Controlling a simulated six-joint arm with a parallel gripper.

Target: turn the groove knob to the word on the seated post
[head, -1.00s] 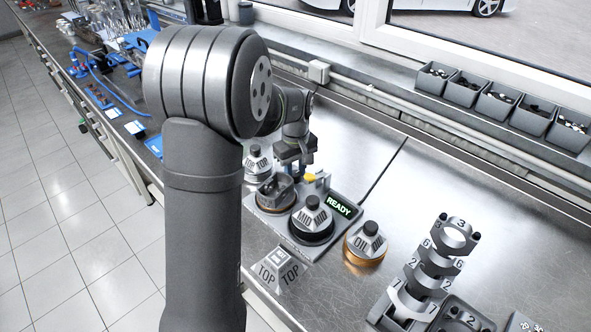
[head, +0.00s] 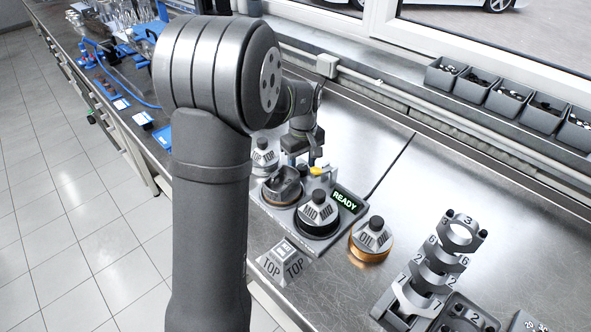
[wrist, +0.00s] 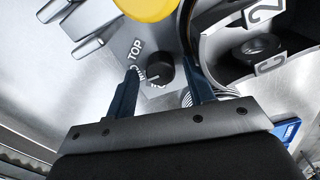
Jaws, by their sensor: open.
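The groove knob (wrist: 160,69) is a small black dial with a white pointer mark, on a grey plate beside a yellow button (wrist: 146,7). In the wrist view, the word TOP and other partly hidden letters surround it. My gripper (wrist: 162,80) is open with a finger on either side of the knob; I cannot tell whether they touch it. In the head view, my gripper (head: 303,157) is over the back of the station and hides the knob. A grey post marked MID (head: 318,212), with a black top, sits in the station's front seat (head: 303,244).
The green display (head: 345,201) reads READY. A piston (head: 285,183) stands in the station's rear seat. A TOP post (head: 263,157) is behind it, and another post (head: 373,237) on a copper-coloured base is to the right. A TOP block (head: 284,263) is in front.

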